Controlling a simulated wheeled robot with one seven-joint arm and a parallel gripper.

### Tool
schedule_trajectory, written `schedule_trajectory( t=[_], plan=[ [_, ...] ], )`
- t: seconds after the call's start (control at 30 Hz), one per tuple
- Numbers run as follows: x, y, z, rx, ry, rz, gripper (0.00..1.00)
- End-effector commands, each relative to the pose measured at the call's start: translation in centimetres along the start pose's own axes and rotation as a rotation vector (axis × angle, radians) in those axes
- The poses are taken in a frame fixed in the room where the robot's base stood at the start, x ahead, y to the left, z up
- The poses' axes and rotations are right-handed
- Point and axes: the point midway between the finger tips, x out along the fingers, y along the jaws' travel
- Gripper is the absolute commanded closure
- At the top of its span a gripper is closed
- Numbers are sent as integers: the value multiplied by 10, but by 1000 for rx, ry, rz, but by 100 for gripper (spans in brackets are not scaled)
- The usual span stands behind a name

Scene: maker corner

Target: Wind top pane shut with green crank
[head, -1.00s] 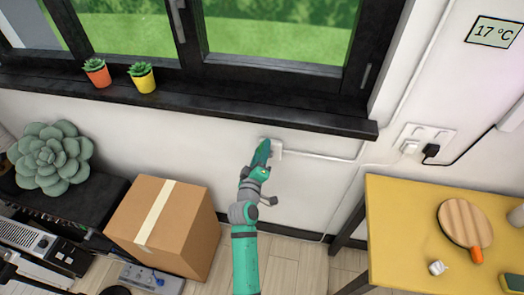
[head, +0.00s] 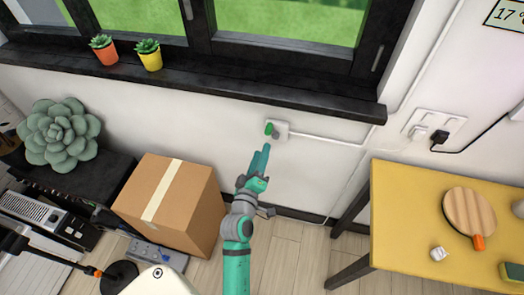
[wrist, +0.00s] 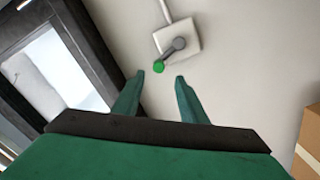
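The green crank (head: 269,129) is on a small white wall box (head: 282,130) below the window sill. In the wrist view the crank's green knob (wrist: 159,67) sits at the end of a grey arm on the white box (wrist: 178,40). My gripper (head: 264,148) is just below the crank in the head view. In the wrist view my gripper (wrist: 168,77) has its two fingers apart, with nothing between them; the knob lies just beyond the fingertips. Part of the black-framed window (head: 210,45) shows; its top is out of view.
A cardboard box (head: 170,205) stands on the floor to the left. A yellow table (head: 400,225) is at the right. Two potted plants stand on the dark sill (head: 220,92). A cable runs along the wall from the white box.

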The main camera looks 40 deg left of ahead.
Motion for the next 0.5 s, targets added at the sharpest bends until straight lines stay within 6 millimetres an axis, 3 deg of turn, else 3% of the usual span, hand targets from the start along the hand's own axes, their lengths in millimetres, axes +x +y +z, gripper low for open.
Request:
schedule_trajectory(
  t=[0.2, 0.37, 0.5],
  plan=[
    [0, 0, 0, 0, 0, 0, 61],
    [1, 5, 5, 72, -12, -4, 100],
    [4, 24, 23, 373, -51, -19, 100]
  ],
)
